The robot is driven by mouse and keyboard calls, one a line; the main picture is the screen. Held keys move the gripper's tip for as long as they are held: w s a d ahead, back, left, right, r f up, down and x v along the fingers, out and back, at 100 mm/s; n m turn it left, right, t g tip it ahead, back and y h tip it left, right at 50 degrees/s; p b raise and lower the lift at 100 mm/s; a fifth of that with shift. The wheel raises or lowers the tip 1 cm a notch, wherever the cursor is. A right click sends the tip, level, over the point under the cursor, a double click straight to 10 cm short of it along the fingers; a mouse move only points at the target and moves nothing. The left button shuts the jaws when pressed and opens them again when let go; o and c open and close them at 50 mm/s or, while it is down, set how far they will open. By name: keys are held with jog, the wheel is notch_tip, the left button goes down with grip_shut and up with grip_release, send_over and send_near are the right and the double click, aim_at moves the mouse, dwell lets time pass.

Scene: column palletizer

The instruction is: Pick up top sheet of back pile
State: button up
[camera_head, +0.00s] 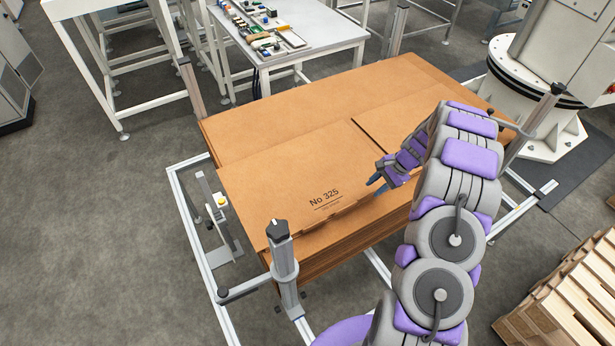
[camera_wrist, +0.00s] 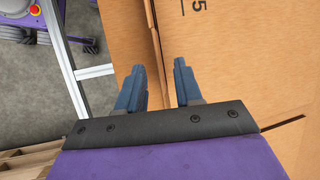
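The back pile (camera_head: 300,100) is a stack of flat brown cardboard sheets, seen in the head view behind the front pile. Its top sheet looks plain, and its near part is hidden by the front pile's sheet. The front pile (camera_head: 275,185) has a top sheet marked "No 325" with slotted flaps. My gripper (camera_head: 376,183) is at the near edge of the front pile, right of the printing. In the wrist view my gripper (camera_wrist: 159,66) has two blue fingers apart, with cardboard edges showing beyond and between them. I cannot tell whether they touch the cardboard.
A metal frame with posts (camera_head: 283,262) surrounds the piles. A white table (camera_head: 330,35) with small parts stands behind. A robot base (camera_head: 545,85) stands at right, and wooden pallets (camera_head: 570,300) lie at lower right.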

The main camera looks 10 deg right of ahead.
aim_at(367, 196)
jog(key=shift+d+f, duration=0.2)
jog(key=shift+f, duration=0.3)
jog(key=shift+a+f, duration=0.1)
jog(key=shift+f, duration=0.1)
jog(key=x, duration=0.2)
jog(key=b+x, duration=0.1)
jog(key=x, duration=0.2)
jog(key=shift+a+r, duration=0.1)
jog(key=shift+a, duration=0.25)
jog(key=shift+d, duration=0.45)
jog(key=shift+c, duration=1.3)
jog(key=shift+a, duration=0.3)
grip_shut()
